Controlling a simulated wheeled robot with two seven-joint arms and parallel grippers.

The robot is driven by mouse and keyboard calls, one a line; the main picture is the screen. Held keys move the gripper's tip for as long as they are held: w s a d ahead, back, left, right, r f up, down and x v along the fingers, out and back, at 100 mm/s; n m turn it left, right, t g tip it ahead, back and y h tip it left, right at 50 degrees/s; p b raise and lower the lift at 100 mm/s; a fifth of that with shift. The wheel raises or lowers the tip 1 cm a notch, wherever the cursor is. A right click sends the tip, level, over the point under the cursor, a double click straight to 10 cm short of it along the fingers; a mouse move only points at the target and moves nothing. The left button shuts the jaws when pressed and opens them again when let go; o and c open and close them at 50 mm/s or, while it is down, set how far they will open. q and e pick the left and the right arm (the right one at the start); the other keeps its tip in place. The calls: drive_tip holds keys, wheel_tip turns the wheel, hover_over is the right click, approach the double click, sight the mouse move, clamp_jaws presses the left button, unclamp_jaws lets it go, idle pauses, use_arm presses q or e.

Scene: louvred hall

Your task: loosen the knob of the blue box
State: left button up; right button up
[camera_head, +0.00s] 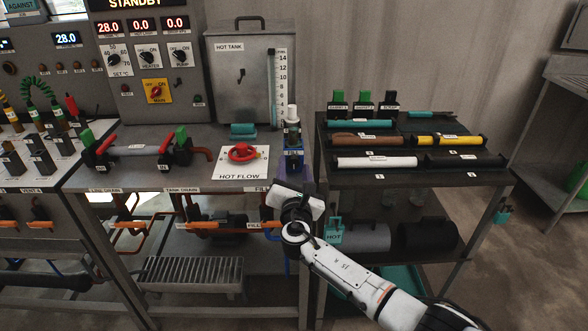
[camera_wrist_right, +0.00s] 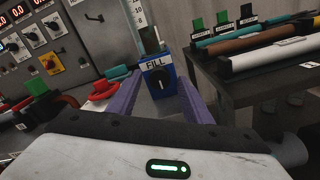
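The blue box (camera_head: 293,160), labelled FILL, stands at the right front corner of the bench, with a pale bottle-like top above it in the head view. In the right wrist view the blue box (camera_wrist_right: 157,66) shows a black round knob (camera_wrist_right: 159,82) with a white pointer mark, below its label. My right gripper (camera_head: 292,181) is at the bench's front edge, just in front of the box. In the right wrist view its two purple fingers (camera_wrist_right: 158,92) are spread wide, with the knob between them and no visible contact. My left gripper is out of view.
A red valve wheel (camera_head: 241,153) on a white HOT FLOW plate lies left of the box. The grey hot tank (camera_head: 240,75) stands behind. At right, a dark rack (camera_head: 487,178) holds several coloured rolls. A gap separates rack and bench.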

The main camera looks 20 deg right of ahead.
drive_tip(key=v, duration=1)
drive_tip(key=shift+s+p, duration=0.2)
drive_tip(key=shift+p, duration=0.2)
